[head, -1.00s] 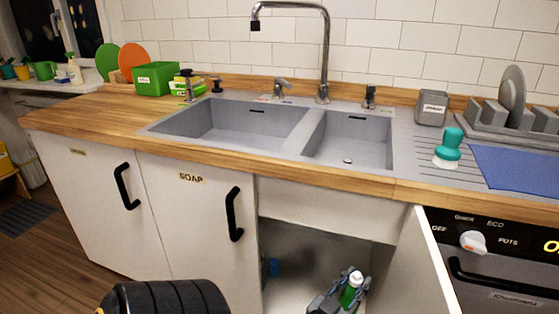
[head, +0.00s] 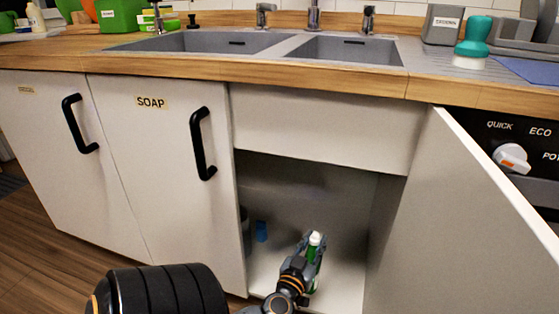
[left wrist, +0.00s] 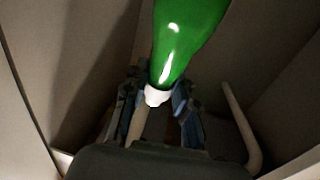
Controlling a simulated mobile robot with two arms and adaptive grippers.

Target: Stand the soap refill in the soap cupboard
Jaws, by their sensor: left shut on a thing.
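The soap refill is a green bottle with a white cap (head: 316,240), inside the open cupboard under the sink. The cupboard door labelled SOAP (head: 150,180) is shut, just left of the open cupboard. My right gripper is not seen.
The open cupboard's door (head: 480,220) stands out on the right. A small blue item (head: 261,231) and a dark one stand at the cupboard's left side. The cupboard floor (head: 345,285) right of the bottle is clear. The counter edge (head: 250,70) runs above.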

